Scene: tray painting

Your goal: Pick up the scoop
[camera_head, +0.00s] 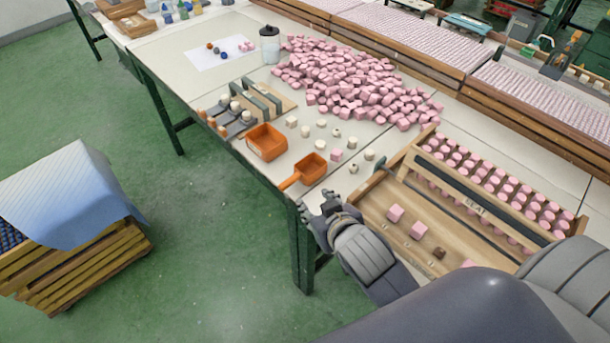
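The scoop (312,168) is orange, with a square open pan and a short handle pointing down-left to the table's front edge. It lies on the light table top and looks empty. My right gripper (318,203) is at the table's front edge, just below and right of the scoop's handle, apart from it. My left gripper is not in view.
An orange open box (266,142) sits left of the scoop. Small cream and pink pieces (337,155) lie around it, with a big pink heap (345,80) behind. A wooden tray (385,186) stands close on the right. Green floor (220,250) is free in front.

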